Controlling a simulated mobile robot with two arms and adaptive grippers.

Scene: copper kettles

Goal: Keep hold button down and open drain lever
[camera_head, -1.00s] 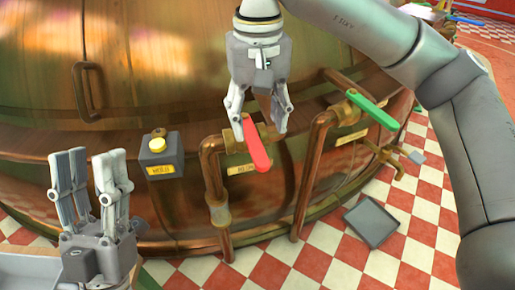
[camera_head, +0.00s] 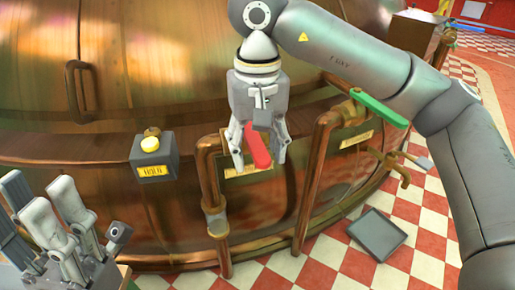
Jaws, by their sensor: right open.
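A green lever (camera_head: 378,107) stands on the pipe to the right, clear of the gripper. The labels by both levers are not readable, so which is the drain lever is unclear. My left gripper (camera_head: 38,188) is at the lower left, fingers apart, below and left of the button.
Copper pipes (camera_head: 307,190) run down below the levers. A brass tap (camera_head: 388,163) sticks out at the right. A grey tray (camera_head: 376,235) lies on the red and white tiled floor. A curved handle (camera_head: 82,90) is on the kettle at the upper left.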

